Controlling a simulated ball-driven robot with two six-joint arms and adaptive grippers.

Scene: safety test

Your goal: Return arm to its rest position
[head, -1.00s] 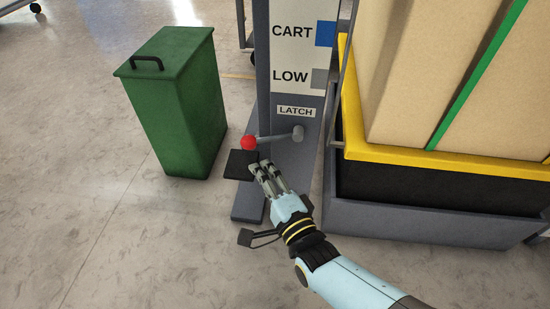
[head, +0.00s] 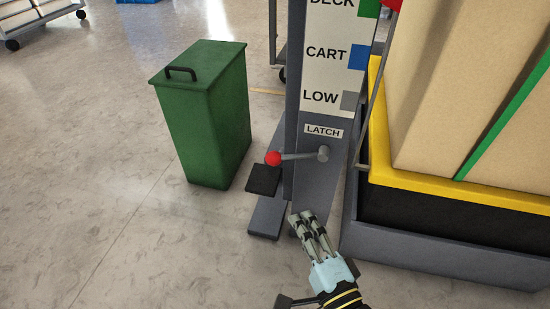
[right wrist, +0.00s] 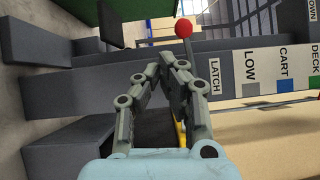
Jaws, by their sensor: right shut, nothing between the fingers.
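My right gripper (head: 301,218) is shut and empty, in front of the grey post and below the latch lever. In the right wrist view its fingertips (right wrist: 160,56) meet, with nothing between them. The latch lever (head: 298,156) ends in a red ball (head: 273,158) pointing left, beneath the LATCH label (head: 323,131). The red ball also shows in the right wrist view (right wrist: 183,28), beyond the fingers and apart from them. My left gripper is not in view.
A green bin (head: 203,115) stands left of the post. The yellow-rimmed platform (head: 455,192) carries tall beige boxes (head: 440,90) on the right. A black pedal-like plate (head: 263,179) is beneath the lever. Wheeled carts stand at the back. The floor at lower left is clear.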

